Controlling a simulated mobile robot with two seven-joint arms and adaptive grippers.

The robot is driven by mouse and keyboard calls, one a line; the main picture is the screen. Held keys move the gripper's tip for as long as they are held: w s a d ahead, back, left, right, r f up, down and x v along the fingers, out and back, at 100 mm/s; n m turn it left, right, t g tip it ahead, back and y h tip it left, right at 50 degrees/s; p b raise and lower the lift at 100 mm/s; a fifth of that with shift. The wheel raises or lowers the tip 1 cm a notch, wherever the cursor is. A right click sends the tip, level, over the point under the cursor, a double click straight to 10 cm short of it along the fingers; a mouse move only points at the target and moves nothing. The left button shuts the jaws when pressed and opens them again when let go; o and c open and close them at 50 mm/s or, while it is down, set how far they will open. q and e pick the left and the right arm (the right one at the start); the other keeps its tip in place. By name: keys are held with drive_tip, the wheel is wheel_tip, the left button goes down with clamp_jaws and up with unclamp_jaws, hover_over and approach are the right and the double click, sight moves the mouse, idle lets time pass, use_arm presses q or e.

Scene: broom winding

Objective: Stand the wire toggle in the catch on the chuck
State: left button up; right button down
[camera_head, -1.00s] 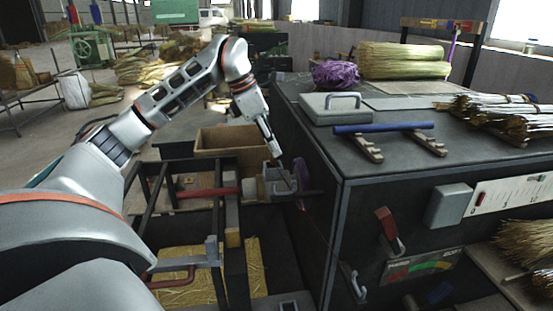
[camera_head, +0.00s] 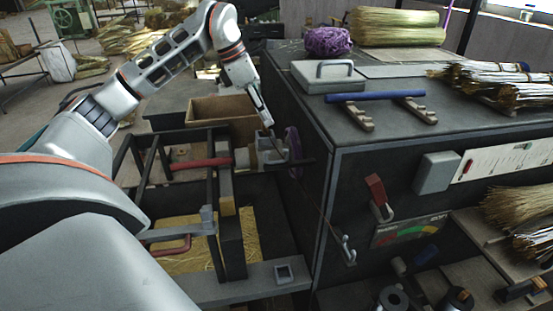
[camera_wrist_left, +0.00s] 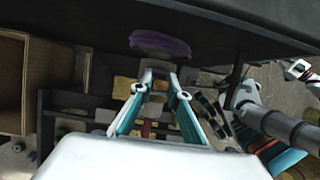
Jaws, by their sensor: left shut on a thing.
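My left gripper (camera_head: 269,126) reaches down to the grey chuck (camera_head: 268,155), beside the purple disc (camera_head: 293,152). In the left wrist view its fingers (camera_wrist_left: 160,80) are close together at the chuck. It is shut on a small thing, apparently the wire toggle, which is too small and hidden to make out. The catch cannot be told apart from the chuck, nor whether the toggle sits in it. A thin wire (camera_head: 320,213) slopes from near the chuck to a hook (camera_head: 347,250) on the bench side. Part of my other arm (camera_wrist_left: 280,125) seems to show in the left wrist view.
The dark bench (camera_head: 322,165) stands close right of the chuck, with a grey case (camera_head: 327,80) and a blue bar (camera_head: 375,97) on top. A wooden box (camera_head: 215,110) stands behind the black frame.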

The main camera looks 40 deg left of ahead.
use_arm(q)
drive_tip(key=shift+f, duration=0.2)
drive_tip(key=shift+f, duration=0.8)
drive_tip(key=o, duration=0.9)
drive_tip(key=v, duration=1.2)
